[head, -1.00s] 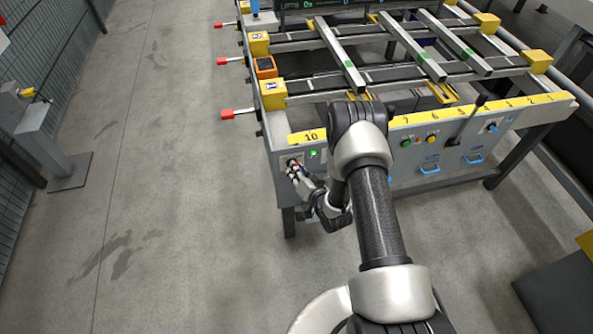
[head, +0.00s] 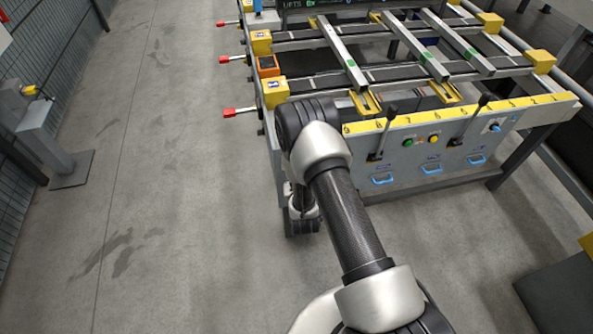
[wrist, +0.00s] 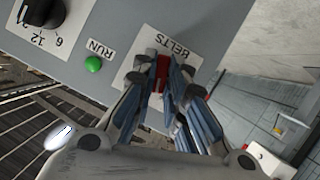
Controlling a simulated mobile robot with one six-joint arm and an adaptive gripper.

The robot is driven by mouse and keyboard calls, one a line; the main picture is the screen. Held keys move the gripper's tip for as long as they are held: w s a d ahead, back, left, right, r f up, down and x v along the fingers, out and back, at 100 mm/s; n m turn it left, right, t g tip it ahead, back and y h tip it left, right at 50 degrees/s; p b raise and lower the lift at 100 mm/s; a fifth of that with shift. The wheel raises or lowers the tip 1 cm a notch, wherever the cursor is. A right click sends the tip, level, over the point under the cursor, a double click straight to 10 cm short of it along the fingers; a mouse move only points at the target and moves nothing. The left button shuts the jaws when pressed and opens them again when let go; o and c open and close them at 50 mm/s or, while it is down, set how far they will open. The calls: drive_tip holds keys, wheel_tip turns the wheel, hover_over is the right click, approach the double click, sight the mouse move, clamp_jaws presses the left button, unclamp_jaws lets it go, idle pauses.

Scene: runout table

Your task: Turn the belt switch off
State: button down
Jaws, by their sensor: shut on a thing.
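The belt switch (wrist: 162,69) is red and sits by the plate labelled BELTS (wrist: 150,75) on the grey panel, in the upper middle of the wrist view. My gripper (wrist: 165,61) has its fingertips on either side of the switch and is shut on it. The fingers cover much of the switch, so I cannot tell its position. In the head view my arm hides the gripper, the switch and that end of the panel.
A green lamp (wrist: 93,64) marked RUN and a black dial (wrist: 40,12) are left of the switch. In the head view, two black levers, including the left one (head: 382,131), green and yellow buttons and blue handles line the panel. Open floor (head: 150,200) lies left.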

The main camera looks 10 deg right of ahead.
drive_tip(key=n+h, duration=0.1)
drive_tip(key=n, duration=0.1)
drive_tip(key=n+h, duration=0.1)
drive_tip(key=shift+a+f+n+t, duration=0.1)
drive_tip(key=shift+a+n+t, duration=0.05)
drive_tip(key=shift+n+t, duration=0.2)
drive_tip(key=shift+h, duration=0.4)
drive_tip(key=c, duration=1.6)
unclamp_jaws()
drive_tip(key=v, duration=1.2)
drive_tip(key=shift+w, duration=0.1)
